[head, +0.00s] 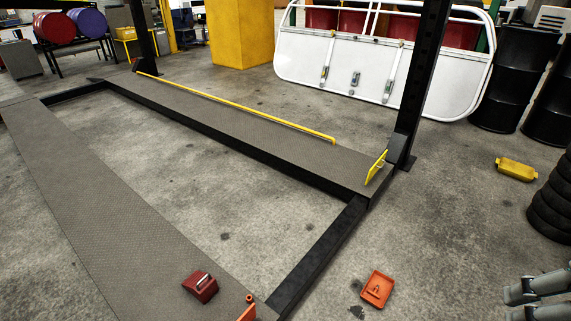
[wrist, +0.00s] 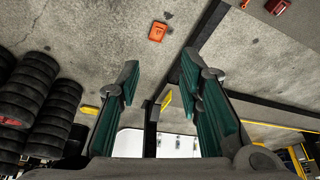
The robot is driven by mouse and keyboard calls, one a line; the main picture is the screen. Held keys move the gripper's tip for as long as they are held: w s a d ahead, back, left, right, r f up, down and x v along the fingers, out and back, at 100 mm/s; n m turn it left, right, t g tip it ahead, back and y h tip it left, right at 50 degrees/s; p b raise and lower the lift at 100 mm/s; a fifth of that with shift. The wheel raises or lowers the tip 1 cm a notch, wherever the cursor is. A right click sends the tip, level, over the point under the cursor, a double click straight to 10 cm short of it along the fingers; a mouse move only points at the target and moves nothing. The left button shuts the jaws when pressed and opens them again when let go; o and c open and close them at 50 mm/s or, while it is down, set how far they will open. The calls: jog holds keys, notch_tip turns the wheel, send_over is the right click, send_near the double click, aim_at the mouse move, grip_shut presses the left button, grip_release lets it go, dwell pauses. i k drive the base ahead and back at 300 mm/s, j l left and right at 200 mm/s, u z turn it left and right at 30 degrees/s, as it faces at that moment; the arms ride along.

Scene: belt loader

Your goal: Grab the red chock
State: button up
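The red chock (head: 199,287) is a dark red block resting on the near end of the lift's left runway in the head view. In the wrist view the chock (wrist: 277,6) is cut by the top edge, right of centre. My gripper (wrist: 160,78) is open and empty, its two green-padded fingers spread wide. In the head view, grey parts of my gripper (head: 514,304) show at the bottom right corner, well to the right of the chock and apart from it.
An orange piece (head: 377,289) lies on the floor between chock and gripper. The lift's black crossbar (head: 318,257) and post (head: 416,85) stand near. A yellow block (head: 516,169), stacked tyres (head: 553,205) and black drums (head: 514,78) are at right. Bare floor surrounds the orange piece.

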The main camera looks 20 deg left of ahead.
aim_at(197, 280)
jog(key=i+u, duration=0.45)
jog(key=u, duration=0.3)
jog(key=i+u, duration=0.15)
jog(key=u, duration=0.2)
jog(key=i+u, duration=0.15)
jog(key=u, duration=0.15)
jog(key=i+u, duration=0.15)
jog(key=u, duration=0.2)
